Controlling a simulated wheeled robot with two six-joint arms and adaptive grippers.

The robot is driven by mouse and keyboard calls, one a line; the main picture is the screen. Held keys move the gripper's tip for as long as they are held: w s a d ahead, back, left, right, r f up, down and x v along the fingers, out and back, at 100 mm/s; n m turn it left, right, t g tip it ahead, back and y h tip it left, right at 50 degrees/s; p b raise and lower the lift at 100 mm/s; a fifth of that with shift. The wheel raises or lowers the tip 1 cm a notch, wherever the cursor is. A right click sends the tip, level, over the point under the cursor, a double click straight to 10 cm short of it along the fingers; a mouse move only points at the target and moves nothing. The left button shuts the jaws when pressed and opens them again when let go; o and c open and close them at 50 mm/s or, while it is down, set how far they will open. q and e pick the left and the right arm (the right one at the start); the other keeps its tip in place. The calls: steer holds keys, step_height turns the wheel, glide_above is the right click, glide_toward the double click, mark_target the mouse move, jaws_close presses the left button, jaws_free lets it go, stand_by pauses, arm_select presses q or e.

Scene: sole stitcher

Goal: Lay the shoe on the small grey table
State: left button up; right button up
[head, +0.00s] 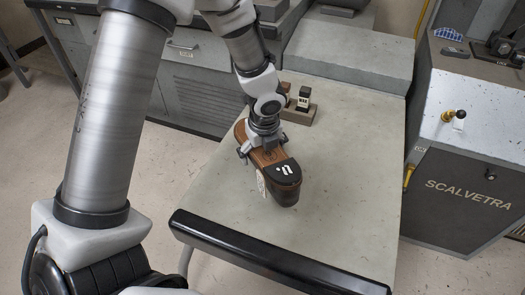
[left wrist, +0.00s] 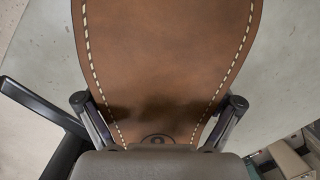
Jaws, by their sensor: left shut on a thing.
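The shoe (head: 284,178) is brown with a black heel, sole up, its heel end toward me in the head view. A pale tag (head: 261,183) hangs at its side. My left gripper (head: 260,152) is shut on the shoe from above, around its middle. In the left wrist view, the brown sole (left wrist: 165,50) with white stitching lies between the two fingers (left wrist: 159,104). The shoe is over the small grey table (head: 350,190); I cannot tell whether it touches the top. My right gripper is not in view.
A small block stand (head: 297,114) with dark pieces is on the table behind the shoe. A black bar (head: 275,257) runs along the table's front edge. A grey machine marked SCALVETRA (head: 465,190) stands at the right. The tabletop right of the shoe is clear.

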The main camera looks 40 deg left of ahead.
arm_select(q)
steer(key=shift+f+b, duration=0.65)
steer(key=shift+f, duration=0.2)
steer(key=o, duration=1.2)
steer(key=shift+c, duration=0.2)
steer(key=shift+r, duration=0.15)
